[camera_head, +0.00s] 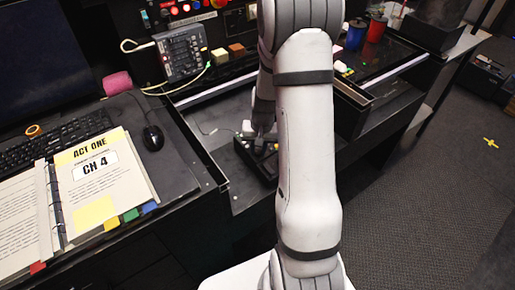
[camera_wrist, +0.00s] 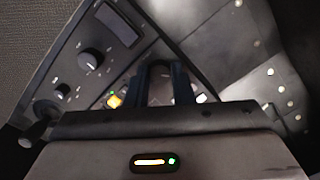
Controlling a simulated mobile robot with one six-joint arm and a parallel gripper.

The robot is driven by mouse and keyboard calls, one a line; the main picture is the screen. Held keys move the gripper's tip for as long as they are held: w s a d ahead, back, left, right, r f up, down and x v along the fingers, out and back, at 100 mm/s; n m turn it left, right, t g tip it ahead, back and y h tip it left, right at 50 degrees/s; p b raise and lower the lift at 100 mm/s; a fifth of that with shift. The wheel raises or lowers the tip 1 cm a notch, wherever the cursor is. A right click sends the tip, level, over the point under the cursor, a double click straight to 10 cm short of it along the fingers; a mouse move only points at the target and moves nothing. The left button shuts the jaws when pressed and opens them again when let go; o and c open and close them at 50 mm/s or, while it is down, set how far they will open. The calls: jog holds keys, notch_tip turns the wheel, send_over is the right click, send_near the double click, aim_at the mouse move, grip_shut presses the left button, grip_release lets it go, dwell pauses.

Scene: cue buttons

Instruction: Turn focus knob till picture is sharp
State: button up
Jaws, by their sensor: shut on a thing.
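My gripper (camera_wrist: 160,70) is lowered onto a dark control panel (camera_wrist: 125,62), with its two dark fingers close together around a round grey knob (camera_wrist: 160,91). The knob is mostly hidden by the fingers, and I cannot read its label. In the head view my gripper (camera_head: 250,135) reaches down to a black control box (camera_head: 258,165) in the recessed desk bay, largely hidden by my arm. No picture shows clearly: the small panel screen (camera_wrist: 118,22) looks dark, and so does the large monitor (camera_head: 40,55).
Beside my fingers are another black knob (camera_wrist: 90,60), a lit yellow button (camera_wrist: 114,101) and a joystick (camera_wrist: 40,125). An open binder marked ACT ONE, CH 4 (camera_head: 95,175), a mouse (camera_head: 153,138) and a keyboard (camera_head: 55,138) lie to the left. Red and blue cups stand back right.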

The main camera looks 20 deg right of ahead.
grip_shut()
jog(key=m, duration=0.5)
jog(key=shift+y+b, duration=0.3)
jog(key=shift+b, duration=0.05)
jog(key=o, duration=0.8)
grip_release()
jog(key=r, duration=0.5)
jog(key=d+r, duration=0.1)
jog(key=r, duration=0.1)
jog(key=shift+s+r, duration=0.3)
jog(key=shift+r, duration=0.05)
